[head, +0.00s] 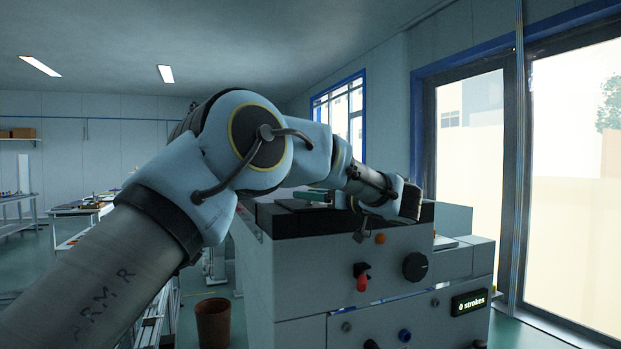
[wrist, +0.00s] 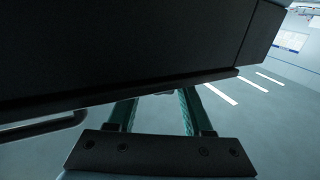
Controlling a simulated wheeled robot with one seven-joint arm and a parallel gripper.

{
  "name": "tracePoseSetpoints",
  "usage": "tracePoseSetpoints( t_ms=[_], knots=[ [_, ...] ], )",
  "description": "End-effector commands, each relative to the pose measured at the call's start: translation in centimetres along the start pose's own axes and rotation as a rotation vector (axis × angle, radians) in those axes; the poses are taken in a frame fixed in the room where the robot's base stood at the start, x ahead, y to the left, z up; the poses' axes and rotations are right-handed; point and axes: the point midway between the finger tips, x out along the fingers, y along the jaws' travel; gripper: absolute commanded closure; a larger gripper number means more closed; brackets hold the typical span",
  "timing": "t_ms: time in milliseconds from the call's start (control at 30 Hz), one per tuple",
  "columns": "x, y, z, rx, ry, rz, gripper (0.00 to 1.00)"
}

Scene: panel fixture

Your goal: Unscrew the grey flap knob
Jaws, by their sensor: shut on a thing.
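My gripper (wrist: 158,108) shows in the wrist view as two green fingers rising from a black palm bar. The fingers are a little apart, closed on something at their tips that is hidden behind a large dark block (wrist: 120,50). In the head view the end of my arm (head: 401,203) is over the right part of the machine's black top, and the fingers cannot be made out. I cannot tell for sure which knob is the grey flap knob. A small greyish knob (head: 347,327) and another (head: 435,302) are on the lower front panel.
The pale machine (head: 290,285) carries an orange button (head: 380,239), a red switch (head: 362,282), a black dial (head: 415,266), a blue knob (head: 405,336) and a "0 strokes" display (head: 469,303). A green item (head: 312,196) lies on its top. A brown bin (head: 213,323) stands on the floor.

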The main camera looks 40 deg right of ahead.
Motion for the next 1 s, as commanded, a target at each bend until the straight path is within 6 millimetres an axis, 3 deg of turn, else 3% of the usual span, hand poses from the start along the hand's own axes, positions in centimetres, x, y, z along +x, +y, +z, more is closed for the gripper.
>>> tracePoseSetpoints(
  t_ms=[400, 1000],
  knots=[
    [0.16, 0.15, -0.03, -0.002, 0.003, -0.194, 1.00],
    [0.18, 0.02, -0.07, -0.001, 0.001, -0.228, 1.00]
  ],
)
